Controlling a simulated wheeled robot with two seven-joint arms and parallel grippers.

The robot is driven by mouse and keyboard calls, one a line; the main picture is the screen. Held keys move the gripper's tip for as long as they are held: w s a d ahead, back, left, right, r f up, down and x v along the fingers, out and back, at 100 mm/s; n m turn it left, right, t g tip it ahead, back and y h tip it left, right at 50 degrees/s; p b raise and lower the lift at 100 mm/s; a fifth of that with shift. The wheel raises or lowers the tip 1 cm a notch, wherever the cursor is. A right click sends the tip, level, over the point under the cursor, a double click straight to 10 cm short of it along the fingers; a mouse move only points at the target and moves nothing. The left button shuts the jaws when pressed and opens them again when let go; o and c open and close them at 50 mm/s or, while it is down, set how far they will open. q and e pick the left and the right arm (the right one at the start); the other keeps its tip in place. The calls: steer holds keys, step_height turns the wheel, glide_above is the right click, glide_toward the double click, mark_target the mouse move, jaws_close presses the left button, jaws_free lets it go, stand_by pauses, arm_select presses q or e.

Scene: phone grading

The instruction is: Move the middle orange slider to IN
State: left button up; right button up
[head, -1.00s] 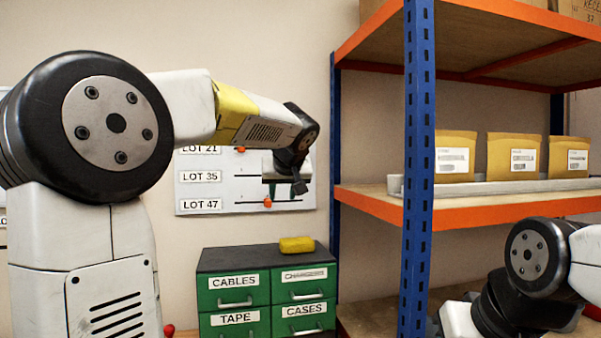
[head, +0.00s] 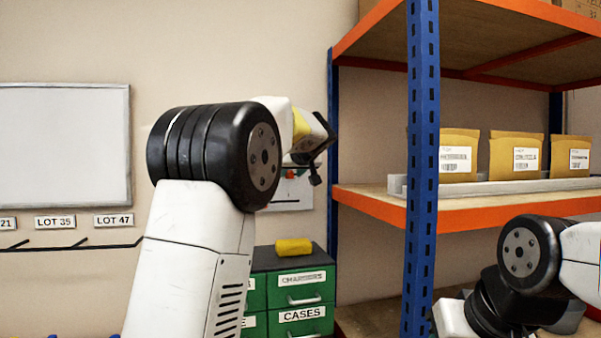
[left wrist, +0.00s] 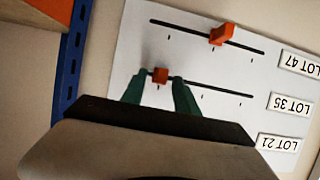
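The slider board (left wrist: 215,65) hangs on the wall and shows upside down in the left wrist view. The middle orange slider (left wrist: 160,75) sits on the LOT 35 slot, near the end away from its label. My left gripper (left wrist: 160,86) has its green fingers spread, one on each side of this slider, with gaps showing. Another orange slider (left wrist: 222,34) sits on the LOT 47 slot. The LOT 21 slot is hidden by the gripper. In the head view my left arm covers most of the board (head: 290,190). I see no IN mark.
A blue shelf post (head: 420,180) and orange shelving (head: 500,213) stand right of the board. A green drawer cabinet (head: 295,290) with a yellow object (head: 293,246) on top stands below. A whiteboard (head: 65,140) hangs at the left.

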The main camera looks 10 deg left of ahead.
arm_select(q)
jaws_close()
stand_by(1.4)
